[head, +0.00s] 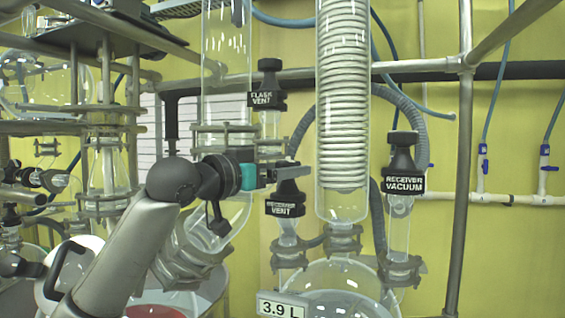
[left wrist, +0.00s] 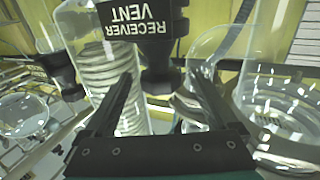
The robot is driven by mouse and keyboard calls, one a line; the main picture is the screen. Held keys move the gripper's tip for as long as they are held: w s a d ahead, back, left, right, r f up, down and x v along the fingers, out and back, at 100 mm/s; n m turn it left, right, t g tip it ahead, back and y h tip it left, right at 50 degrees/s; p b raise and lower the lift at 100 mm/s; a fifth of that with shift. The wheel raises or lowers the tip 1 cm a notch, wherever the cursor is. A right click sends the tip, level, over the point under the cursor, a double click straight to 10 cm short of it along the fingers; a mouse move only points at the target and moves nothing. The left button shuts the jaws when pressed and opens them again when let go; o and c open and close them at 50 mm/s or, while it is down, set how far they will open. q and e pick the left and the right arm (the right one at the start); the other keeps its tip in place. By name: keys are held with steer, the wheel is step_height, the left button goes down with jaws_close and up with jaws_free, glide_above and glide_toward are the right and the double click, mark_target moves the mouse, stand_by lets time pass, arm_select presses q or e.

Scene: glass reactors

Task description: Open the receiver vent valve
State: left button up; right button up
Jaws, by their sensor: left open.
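The receiver vent valve (head: 287,199) is a black knob with a black label reading RECEIVER VENT, on a glass neck above the round receiver flask (head: 345,285). My left arm comes in from the lower left, and my left gripper (head: 292,171) is at the valve's upper part. In the left wrist view the valve (left wrist: 150,28) appears upside down at top centre. The open fingers of my left gripper (left wrist: 160,80) point towards it, with its black body between or just beyond the tips; contact cannot be told. My right gripper is in neither view.
The flask vent valve (head: 267,88) stands above and behind. The receiver vacuum valve (head: 403,168) is to the right. A coiled glass condenser (head: 343,110) rises between them. A metal upright (head: 464,180) stands further right. A 3.9 L readout (head: 281,306) is below.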

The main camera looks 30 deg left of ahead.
arm_select(q)
steer(key=shift+w, duration=0.25)
steer(key=c, duration=1.4)
steer(key=shift+d+n+y+p, duration=0.15)
steer(key=shift+n+y+p, duration=0.4)
steer(key=shift+y, duration=0.25)
steer(key=shift+d+n+y+p, duration=0.15)
steer(key=shift+n+y+p, duration=0.35)
steer(key=shift+y, duration=0.3)
steer(key=shift+d+n+y+p, duration=0.15)
steer(key=shift+n+y+p, duration=1)
steer(key=shift+y, duration=0.85)
steer(key=shift+f, duration=0.1)
steer(key=o, duration=1.4)
